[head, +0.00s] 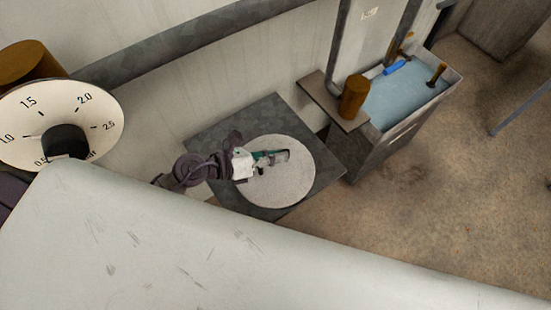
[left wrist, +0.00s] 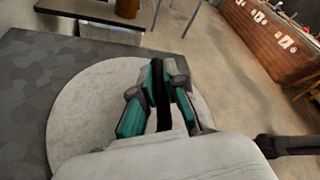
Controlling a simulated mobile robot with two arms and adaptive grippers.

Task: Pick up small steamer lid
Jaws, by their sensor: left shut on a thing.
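The small steamer lid appears to be the pale, round, speckled disc (head: 292,187), lying over a dark grey square surface (head: 225,130). The lid fills much of the left wrist view (left wrist: 85,118). My left gripper (head: 283,157) is above the disc, with its green and grey fingers shut on a dark upright piece that looks like the lid's handle (left wrist: 163,100). The fingers hide part of this piece. I cannot tell whether the disc touches the square surface or is lifted. My right gripper is in neither view.
A large pale rounded body (head: 230,250) fills the foreground. A dial (head: 90,110) with numbers stands at the left. A brown cylinder (head: 354,97) stands on a ledge beside an open tank (head: 395,132) with blue contents. Open floor (head: 440,210) lies to the right.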

